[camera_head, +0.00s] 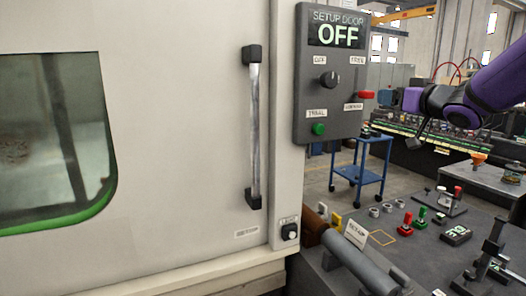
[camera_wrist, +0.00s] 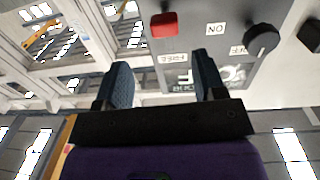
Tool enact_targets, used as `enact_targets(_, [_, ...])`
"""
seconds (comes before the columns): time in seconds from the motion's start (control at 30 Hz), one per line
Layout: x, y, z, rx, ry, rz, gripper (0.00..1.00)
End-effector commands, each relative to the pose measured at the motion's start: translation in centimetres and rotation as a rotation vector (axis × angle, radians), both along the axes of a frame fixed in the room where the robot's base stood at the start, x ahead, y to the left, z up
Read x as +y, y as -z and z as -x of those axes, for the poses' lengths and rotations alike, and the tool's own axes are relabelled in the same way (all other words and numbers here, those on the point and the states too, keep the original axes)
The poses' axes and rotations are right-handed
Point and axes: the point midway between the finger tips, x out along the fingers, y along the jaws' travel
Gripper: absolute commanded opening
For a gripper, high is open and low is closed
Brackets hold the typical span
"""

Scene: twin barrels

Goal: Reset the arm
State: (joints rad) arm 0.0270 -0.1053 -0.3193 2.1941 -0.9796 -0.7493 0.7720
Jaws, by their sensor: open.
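My purple arm reaches in from the right edge of the head view, and my gripper (camera_head: 421,135) hangs in the air to the right of the control panel (camera_head: 328,75). In the wrist view my gripper (camera_wrist: 161,75) shows two dark ridged fingers set well apart, with nothing between them. The same control panel (camera_wrist: 198,48) appears upside down beyond the fingers, with a red button (camera_wrist: 164,24) and a black knob (camera_wrist: 262,39). In the head view the panel's screen reads "SETUP DOOR OFF".
A large pale machine door (camera_head: 180,120) with a vertical handle (camera_head: 254,130) fills the left. A dark worktop (camera_head: 400,262) with several small parts lies lower right. A blue trolley (camera_head: 362,165) stands behind. The air around my gripper looks clear.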

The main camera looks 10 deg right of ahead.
Motion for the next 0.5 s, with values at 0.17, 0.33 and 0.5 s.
enact_targets(0.17, [-0.6, -0.4, 3.1, 0.074, 0.180, 0.022, 0.64])
enact_targets(0.33, [-0.5, 1.1, 7.8, 0.233, 0.335, 0.042, 0.64])
enact_targets(0.5, [0.8, 3.8, 13.5, 0.444, 0.414, 0.058, 0.64])
